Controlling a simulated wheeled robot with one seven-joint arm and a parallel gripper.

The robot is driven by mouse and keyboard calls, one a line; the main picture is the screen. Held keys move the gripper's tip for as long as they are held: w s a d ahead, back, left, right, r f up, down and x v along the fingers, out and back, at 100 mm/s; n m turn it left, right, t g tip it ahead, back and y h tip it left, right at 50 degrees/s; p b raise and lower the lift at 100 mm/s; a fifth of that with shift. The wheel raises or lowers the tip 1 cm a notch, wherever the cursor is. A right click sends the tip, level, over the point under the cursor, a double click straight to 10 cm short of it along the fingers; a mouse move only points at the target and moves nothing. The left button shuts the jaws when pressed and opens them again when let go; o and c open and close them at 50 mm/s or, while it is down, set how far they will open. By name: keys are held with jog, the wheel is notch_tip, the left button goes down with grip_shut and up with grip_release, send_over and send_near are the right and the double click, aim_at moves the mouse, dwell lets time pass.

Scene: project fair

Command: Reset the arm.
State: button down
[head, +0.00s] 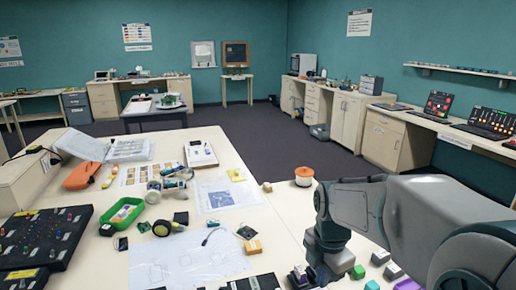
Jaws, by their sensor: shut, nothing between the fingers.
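My arm (362,207) reaches in from the right edge in the head view, over the front right of the pale table (278,215). Its wrist bends downward. My gripper (316,276) points down at the bottom of the picture, low over the table and close to small blocks. It is shut with nothing held. The fingertips are small and partly hidden by the wrist and the picture's lower edge.
An orange-and-white round container (304,176) stands behind the wrist. A green tray (123,213) and a black board (42,236) are at left. The dark floor (262,128) beyond is open.

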jog(key=s+m+t, duration=0.1)
jog(key=s+m, duration=0.5)
jog(key=m, duration=0.5)
jog(key=s+r+m+t, duration=0.1)
jog(key=s+m, duration=0.5)
jog(key=m, duration=0.6)
jog(key=shift+d, duration=0.1)
